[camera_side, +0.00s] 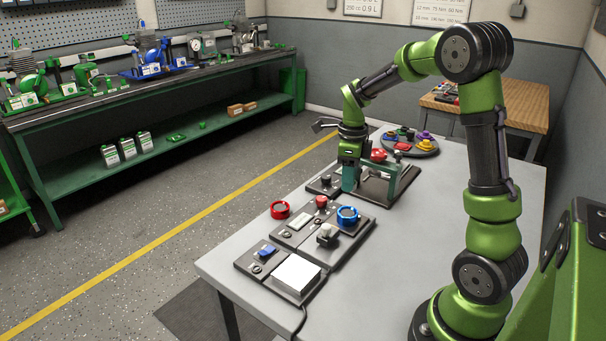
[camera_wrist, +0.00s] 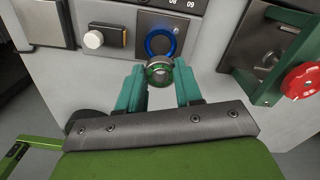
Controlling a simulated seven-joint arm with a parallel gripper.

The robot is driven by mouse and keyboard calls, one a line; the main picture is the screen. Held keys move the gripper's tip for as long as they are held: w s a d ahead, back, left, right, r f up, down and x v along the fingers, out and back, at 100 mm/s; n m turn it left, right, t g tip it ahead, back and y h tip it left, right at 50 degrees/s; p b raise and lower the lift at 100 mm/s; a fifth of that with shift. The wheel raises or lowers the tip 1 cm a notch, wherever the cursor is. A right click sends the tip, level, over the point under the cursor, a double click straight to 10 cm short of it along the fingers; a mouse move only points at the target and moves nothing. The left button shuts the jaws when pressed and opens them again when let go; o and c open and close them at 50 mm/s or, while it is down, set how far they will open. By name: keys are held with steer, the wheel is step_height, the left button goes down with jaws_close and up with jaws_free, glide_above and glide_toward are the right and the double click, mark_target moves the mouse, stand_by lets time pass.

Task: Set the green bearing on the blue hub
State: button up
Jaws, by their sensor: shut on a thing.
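The green bearing (camera_wrist: 158,72), a small ring with a metal rim, sits between the teal fingertips of my gripper (camera_wrist: 160,80) in the wrist view. My gripper is shut on it. The blue hub (camera_wrist: 160,42) is a blue ring on a dark panel, just beyond the bearing in that view. The bearing is apart from the hub's centre; I cannot tell the height between them. In the side view my gripper (camera_side: 349,180) points down behind the blue hub (camera_side: 348,215), and the bearing cannot be made out.
A green frame (camera_wrist: 270,60) with a red knob (camera_wrist: 300,80) stands close to the right of my gripper in the wrist view. A red ring (camera_side: 280,210), a white pad (camera_side: 296,273) and a round tray of coloured parts (camera_side: 428,153) are on the table (camera_side: 400,270).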

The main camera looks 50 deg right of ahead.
mark_target(346, 213)
steer(key=shift+n, duration=0.3)
steer(key=shift+s+f, duration=0.1)
steer(key=shift+f, duration=3.25)
steer(key=shift+f, duration=0.5)
steer(key=o, duration=1.1)
steer(key=shift+r, duration=3.5)
